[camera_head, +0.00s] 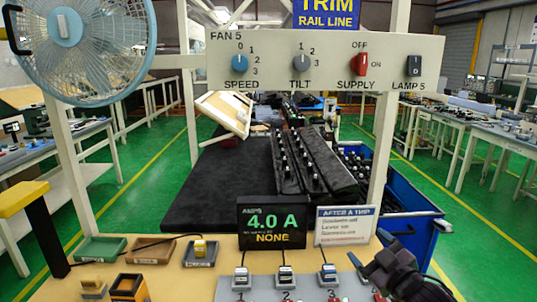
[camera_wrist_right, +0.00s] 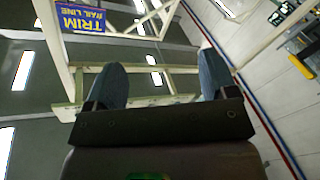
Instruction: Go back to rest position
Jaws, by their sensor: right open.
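My right gripper (camera_head: 366,248) is dark and sits low at the right of the head view, above the right end of the grey switch panel (camera_head: 233,289). It points up and to the left. In the right wrist view, its two blue-grey fingers (camera_wrist_right: 160,78) stand wide apart with nothing between them. That view looks up at the ceiling, the rail frame and the blue TRIM sign (camera_wrist_right: 82,19). My left gripper is not in view.
A display (camera_head: 272,224) reads 4.0 A beside a white notice card (camera_head: 345,226). Small trays (camera_head: 101,249) and yellow-topped blocks stand at left on the bench. A control board (camera_head: 325,60) hangs above, with a fan (camera_head: 85,45) at upper left. A blue bin (camera_head: 405,220) stands behind right.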

